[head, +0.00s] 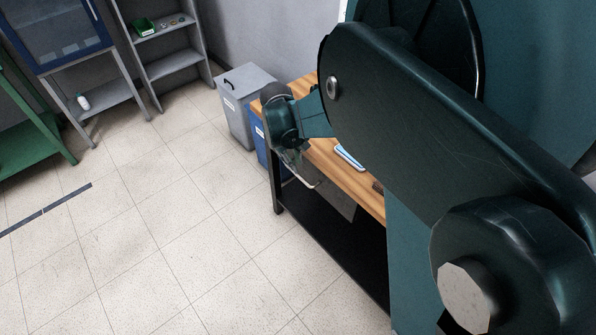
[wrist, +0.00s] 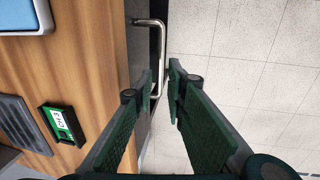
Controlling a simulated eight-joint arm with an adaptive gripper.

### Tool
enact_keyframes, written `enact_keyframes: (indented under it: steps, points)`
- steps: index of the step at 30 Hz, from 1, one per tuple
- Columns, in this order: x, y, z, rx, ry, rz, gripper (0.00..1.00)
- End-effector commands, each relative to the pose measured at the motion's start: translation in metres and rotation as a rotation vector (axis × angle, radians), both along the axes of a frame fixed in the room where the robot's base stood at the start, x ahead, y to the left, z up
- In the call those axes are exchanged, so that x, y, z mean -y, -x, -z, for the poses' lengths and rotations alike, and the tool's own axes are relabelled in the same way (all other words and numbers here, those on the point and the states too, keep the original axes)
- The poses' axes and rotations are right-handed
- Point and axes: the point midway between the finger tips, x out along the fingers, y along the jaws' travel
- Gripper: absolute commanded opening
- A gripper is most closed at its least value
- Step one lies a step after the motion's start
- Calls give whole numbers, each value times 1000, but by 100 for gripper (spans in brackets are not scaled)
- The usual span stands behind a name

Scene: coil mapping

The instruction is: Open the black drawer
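The drawer has a dark grey-black front (head: 340,203) under the edge of the wooden table in the head view. Its bent metal bar handle (wrist: 151,22) stands out from the front in the wrist view; the lower part runs down between my fingers. My gripper (wrist: 161,72) is open, with one finger on each side of the handle bar. I cannot tell whether either finger touches it. In the head view my gripper (head: 290,157) is small and partly hidden by my wrist, close to the handle (head: 304,182). How far the drawer is shut is not clear.
Grey (head: 247,100) and blue bins stand beyond the table. The tiled floor (head: 150,240) before the drawer is clear.

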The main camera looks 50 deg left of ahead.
Motion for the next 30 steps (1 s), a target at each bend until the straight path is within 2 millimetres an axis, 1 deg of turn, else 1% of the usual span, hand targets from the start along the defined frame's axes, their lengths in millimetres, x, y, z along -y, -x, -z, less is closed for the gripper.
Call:
enact_keyframes:
  steps: [5,15,18,24,30]
  points:
    - [0,-3,15,0,0,0,14]
    - [0,-10,55,0,0,0,14]
    - [0,-12,64,0,0,0,14]
    - [0,-13,71,0,0,0,14]
    - [0,-14,71,0,0,0,14]
